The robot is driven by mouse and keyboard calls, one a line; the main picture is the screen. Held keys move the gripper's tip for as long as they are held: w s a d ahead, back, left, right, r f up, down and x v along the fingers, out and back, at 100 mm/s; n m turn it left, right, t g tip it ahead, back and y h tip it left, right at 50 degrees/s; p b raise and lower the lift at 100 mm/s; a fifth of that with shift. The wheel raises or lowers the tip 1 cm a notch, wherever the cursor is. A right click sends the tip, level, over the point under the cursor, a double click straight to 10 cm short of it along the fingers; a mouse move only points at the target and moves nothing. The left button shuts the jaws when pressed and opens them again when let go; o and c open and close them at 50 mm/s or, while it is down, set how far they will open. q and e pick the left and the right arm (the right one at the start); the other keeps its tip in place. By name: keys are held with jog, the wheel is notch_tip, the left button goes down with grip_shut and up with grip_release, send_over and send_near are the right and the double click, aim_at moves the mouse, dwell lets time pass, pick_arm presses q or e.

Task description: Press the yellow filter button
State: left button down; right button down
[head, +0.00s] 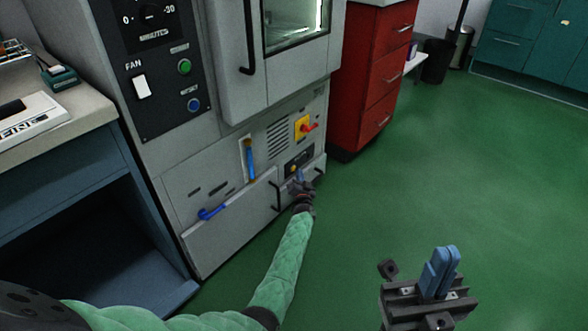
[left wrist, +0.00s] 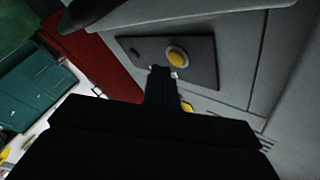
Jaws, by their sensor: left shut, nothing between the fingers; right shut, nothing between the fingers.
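The yellow filter button (left wrist: 177,56) is round and sits on a dark plate (left wrist: 205,62) on the grey cabinet front. In the head view the button (head: 294,170) shows as a small yellow spot low on the cabinet, partly beside my gripper. My right gripper (head: 449,250) is shut and empty over the green floor, away from the cabinet.
A red rotary switch on a yellow plate (head: 305,127) is above the button's plate. Blue-handled levers (head: 211,213) and door handles (head: 275,196) stick out nearby. A red drawer cabinet (head: 368,75) stands to the right. The green floor (head: 430,170) is clear in front.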

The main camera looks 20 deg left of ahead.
pick_arm(q)
jog(key=shift+d, duration=0.15)
jog(key=d, duration=0.1)
jog(key=s+d+p, duration=0.1)
jog(key=d, duration=0.1)
jog(key=d+p, duration=0.1)
jog(key=shift+s+d, duration=0.3)
jog(key=shift+s, duration=0.1)
dwell(0.3)
dwell(0.6)
